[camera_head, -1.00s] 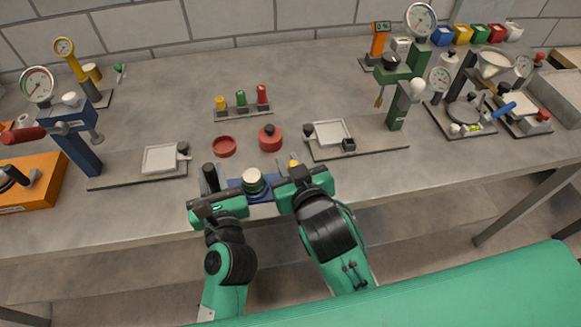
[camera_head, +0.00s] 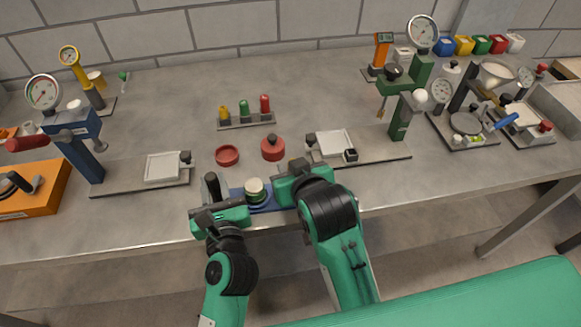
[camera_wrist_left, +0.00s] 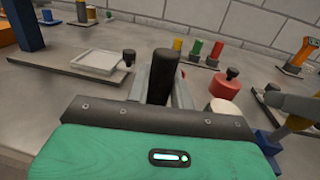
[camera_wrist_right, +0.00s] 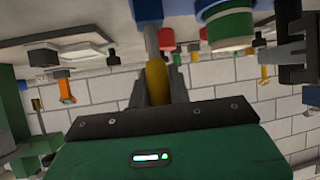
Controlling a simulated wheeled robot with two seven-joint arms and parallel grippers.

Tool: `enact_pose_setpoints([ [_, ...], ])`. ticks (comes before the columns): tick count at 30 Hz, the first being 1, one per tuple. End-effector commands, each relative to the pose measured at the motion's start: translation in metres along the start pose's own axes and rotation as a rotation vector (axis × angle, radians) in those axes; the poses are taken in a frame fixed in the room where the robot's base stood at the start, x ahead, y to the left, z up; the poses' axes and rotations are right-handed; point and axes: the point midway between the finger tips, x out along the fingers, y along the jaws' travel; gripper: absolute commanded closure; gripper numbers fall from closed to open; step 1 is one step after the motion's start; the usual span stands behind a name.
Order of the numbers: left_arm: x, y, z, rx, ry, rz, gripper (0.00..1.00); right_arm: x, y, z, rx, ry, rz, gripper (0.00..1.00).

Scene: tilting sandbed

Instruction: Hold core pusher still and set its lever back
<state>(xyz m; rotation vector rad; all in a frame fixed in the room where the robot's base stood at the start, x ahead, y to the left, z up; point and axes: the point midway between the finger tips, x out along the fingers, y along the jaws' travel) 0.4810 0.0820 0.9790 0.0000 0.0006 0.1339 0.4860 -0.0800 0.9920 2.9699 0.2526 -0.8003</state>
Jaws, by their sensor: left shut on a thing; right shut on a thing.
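The core pusher (camera_head: 258,204) stands near the table's front edge, a blue body with a white and green round piece on top. My left gripper (camera_head: 212,197) is shut on its upright black handle (camera_head: 211,185), which also shows between the jaws in the left wrist view (camera_wrist_left: 163,75). My right gripper (camera_head: 290,174) is at the pusher's right side. In the right wrist view, whose picture is upside down, it is shut on the yellow grip (camera_wrist_right: 156,78) of the lever. In the head view the right gripper hides that grip.
A red dish (camera_head: 227,155) and a red lidded pot (camera_head: 272,148) lie just behind the pusher. Stands with pale trays are at left (camera_head: 110,180) and right (camera_head: 380,150). A rack of coloured plugs (camera_head: 246,121) stands further back. The table middle behind is clear.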

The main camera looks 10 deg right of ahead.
Motion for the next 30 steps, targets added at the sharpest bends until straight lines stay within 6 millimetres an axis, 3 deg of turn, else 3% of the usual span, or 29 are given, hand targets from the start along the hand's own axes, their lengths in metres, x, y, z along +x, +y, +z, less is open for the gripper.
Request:
enact_pose_setpoints([
  [1, 0.0004, 0.0006, 0.0012, -0.001, -0.002, 0.002, 1.0, -0.0003, 0.0001, 0.0001, 0.0, 0.0, 0.0, 0.79],
  [4, 0.0004, 0.0005, 0.0012, -0.001, -0.002, 0.001, 1.0, -0.0003, 0.0, 0.0001, 0.0, 0.0, 0.0, 0.59],
  [5, 0.0004, 0.0004, 0.0012, -0.001, -0.002, 0.001, 1.0, -0.0003, 0.0, 0.0, 0.0, 0.0, 0.0, 0.59],
  [20, 0.0001, -0.0001, 0.0011, -0.002, -0.002, 0.0, 1.0, -0.0009, 0.0001, 0.0017, -0.004, 0.016, 0.003, 0.59],
  [30, 0.0001, -0.0002, 0.0011, -0.002, -0.002, 0.0, 1.0, -0.0096, -0.0013, 0.0077, -0.031, 0.179, 0.025, 0.59],
])
